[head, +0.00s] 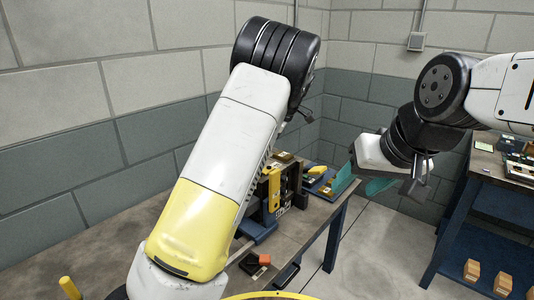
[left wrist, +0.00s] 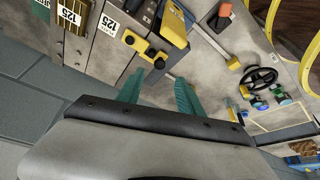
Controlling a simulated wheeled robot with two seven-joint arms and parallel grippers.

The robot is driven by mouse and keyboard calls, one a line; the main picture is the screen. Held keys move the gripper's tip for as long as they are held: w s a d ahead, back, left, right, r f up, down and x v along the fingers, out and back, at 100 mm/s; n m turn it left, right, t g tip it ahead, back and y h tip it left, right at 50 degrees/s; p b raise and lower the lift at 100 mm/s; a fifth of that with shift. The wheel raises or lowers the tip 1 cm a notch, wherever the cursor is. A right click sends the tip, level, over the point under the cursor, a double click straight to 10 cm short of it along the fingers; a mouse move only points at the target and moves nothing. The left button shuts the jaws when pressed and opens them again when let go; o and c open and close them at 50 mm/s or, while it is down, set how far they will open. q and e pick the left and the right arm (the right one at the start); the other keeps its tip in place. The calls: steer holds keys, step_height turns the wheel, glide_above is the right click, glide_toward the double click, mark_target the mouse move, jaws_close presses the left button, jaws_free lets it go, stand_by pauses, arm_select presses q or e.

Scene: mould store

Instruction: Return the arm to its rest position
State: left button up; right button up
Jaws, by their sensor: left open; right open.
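My left arm (head: 225,150) crosses the middle of the head view, raised over the bench, and hides part of it; its gripper does not show clearly there. In the left wrist view, my left gripper (left wrist: 160,82) has its two teal fingers apart, with nothing held between them. They point at the bench top beside a grey block with a yellow-and-black part (left wrist: 145,48). I cannot tell whether a finger touches it. My right gripper (head: 361,184) hangs at the right in the head view, its teal fingers apart and empty, in front of the wall and floor.
The bench (head: 322,212) carries a dark mould block with a yellow part (head: 274,190), a blue tray (head: 325,188) and an orange block (head: 264,259). A black handwheel (left wrist: 259,76) lies farther right in the wrist view. A blue-framed bench (head: 452,225) stands at right.

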arm_select(q)
steer(key=s+a+r+m+t+h, duration=0.1)
steer(key=s+a+r+m+h, duration=0.2)
steer(key=s, duration=0.5)
steer(key=s+a+r+m+t+h, duration=0.1)
steer(key=s+a+r+m, duration=0.25)
steer(key=s, duration=0.35)
steer(key=s+a+r+m+t+h, duration=0.1)
steer(key=s+a+r+m+h, duration=0.25)
steer(key=s, duration=0.45)
steer(key=s+m+t+y, duration=0.1)
steer(key=s+m, duration=0.4)
steer(key=s, duration=0.5)
steer(key=shift+d+m+t, duration=0.3)
steer(key=shift+m+t, duration=0.1)
steer(key=shift+t, duration=0.2)
steer(key=shift+s+f, duration=0.1)
